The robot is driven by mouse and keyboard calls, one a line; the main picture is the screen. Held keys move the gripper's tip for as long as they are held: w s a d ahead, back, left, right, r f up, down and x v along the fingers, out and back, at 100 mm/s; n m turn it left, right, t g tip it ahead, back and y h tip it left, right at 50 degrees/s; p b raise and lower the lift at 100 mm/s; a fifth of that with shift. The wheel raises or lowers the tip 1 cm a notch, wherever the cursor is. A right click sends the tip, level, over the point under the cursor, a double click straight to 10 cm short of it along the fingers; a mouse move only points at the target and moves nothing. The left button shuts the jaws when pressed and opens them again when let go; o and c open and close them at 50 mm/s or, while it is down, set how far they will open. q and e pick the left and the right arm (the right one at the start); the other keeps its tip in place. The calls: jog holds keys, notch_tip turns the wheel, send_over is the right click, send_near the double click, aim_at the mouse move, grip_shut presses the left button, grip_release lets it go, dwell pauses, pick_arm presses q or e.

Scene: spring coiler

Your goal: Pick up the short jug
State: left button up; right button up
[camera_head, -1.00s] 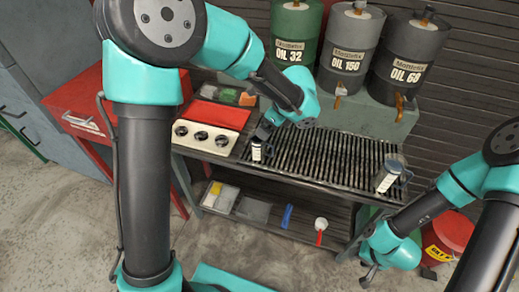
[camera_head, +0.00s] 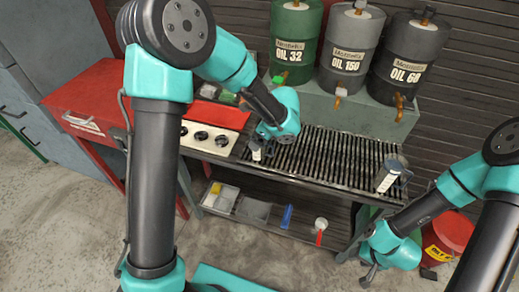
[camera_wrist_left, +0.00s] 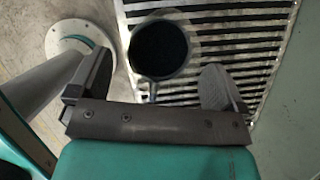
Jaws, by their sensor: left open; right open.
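The short jug (camera_head: 256,153) stands on the slatted bench top at its left end, mostly hidden behind my left gripper in the head view. In the left wrist view the jug (camera_wrist_left: 158,48) shows its round dark opening from above, with its handle toward the gripper. My left gripper (camera_wrist_left: 157,82) is open, with one finger on each side of the jug's near edge and handle. Whether it touches the jug I cannot tell. A larger jug (camera_head: 387,178) stands at the right end of the slats. My right gripper (camera_head: 368,277) is open and empty, low at the right.
The slatted bench (camera_head: 325,160) is clear between the jugs. Oil drums (camera_head: 346,55) stand on a ledge behind. A control panel (camera_head: 206,138) with knobs is at the left, and a lower shelf (camera_head: 262,211) holds small items. A red bucket (camera_head: 450,237) is at the right.

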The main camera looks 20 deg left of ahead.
pick_arm(q)
jog(key=x, duration=0.3)
jog(key=shift+f, duration=0.15)
dwell(0.3)
jog(key=c, duration=1)
